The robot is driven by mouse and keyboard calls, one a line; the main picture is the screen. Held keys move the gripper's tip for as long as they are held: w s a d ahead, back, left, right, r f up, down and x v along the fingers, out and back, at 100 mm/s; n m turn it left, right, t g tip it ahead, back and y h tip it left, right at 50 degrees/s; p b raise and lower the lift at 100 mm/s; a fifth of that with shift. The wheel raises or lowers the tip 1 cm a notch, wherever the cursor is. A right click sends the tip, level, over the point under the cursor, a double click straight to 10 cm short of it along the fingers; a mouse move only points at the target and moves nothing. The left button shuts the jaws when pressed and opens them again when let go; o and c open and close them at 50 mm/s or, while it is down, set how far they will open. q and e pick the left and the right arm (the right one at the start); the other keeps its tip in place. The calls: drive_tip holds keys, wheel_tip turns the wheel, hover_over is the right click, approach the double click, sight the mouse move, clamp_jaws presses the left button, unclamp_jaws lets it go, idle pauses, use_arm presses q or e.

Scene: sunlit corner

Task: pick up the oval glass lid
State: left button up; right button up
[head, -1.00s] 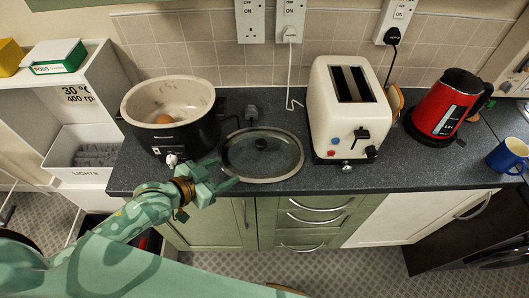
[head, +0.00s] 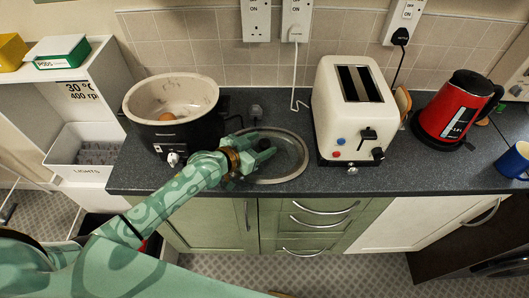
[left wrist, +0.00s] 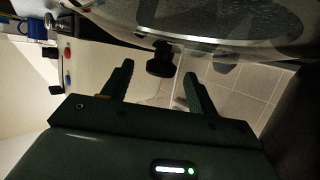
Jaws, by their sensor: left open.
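The oval glass lid (head: 291,167) lies on the dark worktop between the slow cooker and the toaster, with a metal rim and a black knob (head: 265,144). My left gripper (head: 255,151) is over the left part of the lid, close to the knob, and hides part of the glass. In the left wrist view the lid (left wrist: 235,22) fills the top of the picture. There the knob (left wrist: 161,62) shows between the tips of the open fingers (left wrist: 159,70), with a gap on each side. My right gripper is not in view.
The slow cooker (head: 185,133) stands left of the lid, with something orange-brown inside its pale bowl. The cream toaster (head: 345,115) stands close on the right. A red kettle (head: 455,108) and a blue mug (head: 514,160) are farther right. The worktop's front edge (head: 320,191) runs just below the lid.

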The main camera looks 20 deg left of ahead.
use_arm(q)
drive_tip(key=shift+x, duration=1.2)
drive_tip(key=shift+s+a, duration=0.1)
drive_tip(key=shift+c, duration=0.7)
clamp_jaws()
drive_tip(key=shift+r, duration=0.15)
